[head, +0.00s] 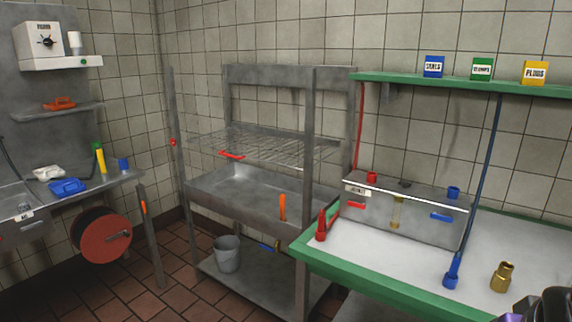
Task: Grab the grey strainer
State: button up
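I cannot make out a grey strainer for certain. A grey bucket-shaped container (227,254) stands upright on the low shelf of the metal stand. A small dark grey piece (405,183) lies on top of the metal box on the green-edged table, too small to identify. A small pale grey item (25,209) shows at the left sink, also unclear. A dark part at the bottom right corner may belong to my arm. My gripper's fingers are not visible.
The metal stand (240,208) has a wire rack (270,147) above its basin. The green-edged table (400,293) holds a metal box (390,222), a red nozzle (321,226), a blue nozzle (452,272) and a brass fitting (502,277). A red reel (103,238) is at left. Some tiled floor is clear.

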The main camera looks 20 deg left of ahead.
aim_at(24, 206)
jog(key=u, duration=2.1)
